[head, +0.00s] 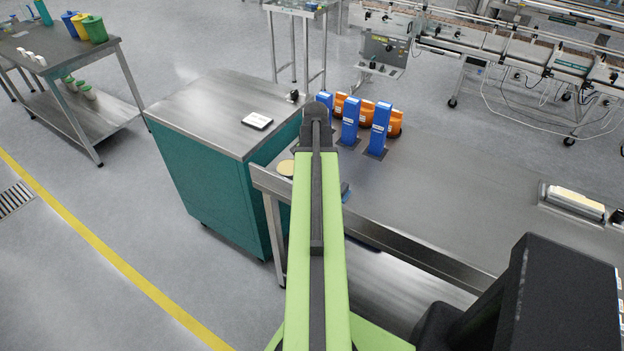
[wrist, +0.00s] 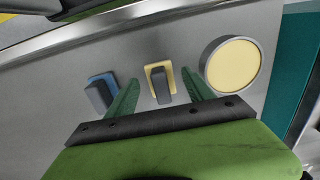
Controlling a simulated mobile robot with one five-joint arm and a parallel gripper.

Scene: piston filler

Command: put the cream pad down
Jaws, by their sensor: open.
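The cream pad (wrist: 161,84), a small cream plate with a dark grey block grip, sits on the grey metal surface in the wrist view. My gripper (wrist: 161,77) is open, with one green finger on each side of the pad's grip. I cannot tell whether either finger touches it. A similar blue pad (wrist: 100,91) with a dark grip lies to the left. A round cream-topped disc with a grey rim (wrist: 232,64) is to the right. In the head view my arm hides the gripper and the cream pad; part of the round disc (head: 286,168) shows beside the arm.
The metal bench (head: 440,200) carries blue uprights (head: 350,122) and orange containers (head: 393,123) at the back. A teal cabinet (head: 215,175) with a steel top stands against its left end.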

